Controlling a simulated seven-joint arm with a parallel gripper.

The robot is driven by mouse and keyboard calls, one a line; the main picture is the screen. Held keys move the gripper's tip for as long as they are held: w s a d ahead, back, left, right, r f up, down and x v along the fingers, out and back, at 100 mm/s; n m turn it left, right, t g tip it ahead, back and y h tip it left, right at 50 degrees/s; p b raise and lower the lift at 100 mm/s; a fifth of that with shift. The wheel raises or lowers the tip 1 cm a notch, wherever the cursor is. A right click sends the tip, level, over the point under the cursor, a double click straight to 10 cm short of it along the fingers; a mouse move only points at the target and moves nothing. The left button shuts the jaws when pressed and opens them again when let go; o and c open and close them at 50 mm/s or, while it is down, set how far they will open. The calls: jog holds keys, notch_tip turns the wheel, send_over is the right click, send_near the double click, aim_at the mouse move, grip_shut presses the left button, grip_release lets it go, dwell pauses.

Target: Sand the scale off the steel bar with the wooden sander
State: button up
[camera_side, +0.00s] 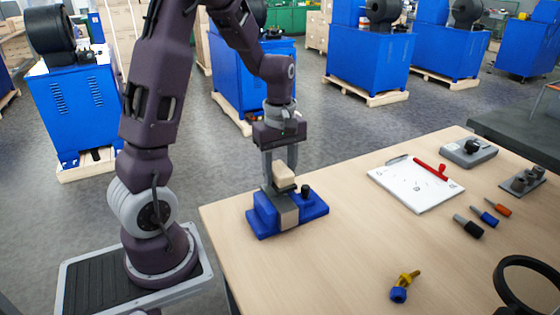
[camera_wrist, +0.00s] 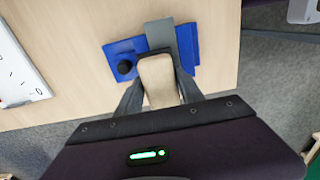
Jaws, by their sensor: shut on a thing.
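The wooden sander (camera_side: 284,176) is a pale block held between the fingers of my gripper (camera_side: 281,182), which is shut on it. It also shows in the wrist view (camera_wrist: 157,82), between the two fingers (camera_wrist: 159,88). The steel bar (camera_side: 287,211) is a grey flat piece lying across a blue fixture (camera_side: 262,214) near the table's left end. In the wrist view the bar (camera_wrist: 160,34) extends beyond the sander. The sander is over the bar; I cannot tell whether they touch. Part of the bar is hidden under the sander, and no scale can be made out.
A black knob (camera_side: 305,190) stands up on the fixture close to my gripper. A whiteboard (camera_side: 415,187) with a red marker (camera_side: 430,169) lies farther right. Screwdriver-like tools (camera_side: 468,226) and a blue-yellow piece (camera_side: 400,291) lie apart. The table between is clear.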

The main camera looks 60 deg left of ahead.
aim_at(288, 188)
jog(key=shift+f, duration=0.45)
jog(key=shift+d+f, duration=0.5)
jog(key=shift+f, duration=0.25)
jog(key=shift+c, duration=0.6)
jog(key=shift+d, duration=1.5)
jog(key=shift+a, duration=1.9)
jog(key=shift+w+a+r, duration=0.1)
jog(key=shift+a+r, duration=0.05)
jog(key=shift+r, duration=4.05)
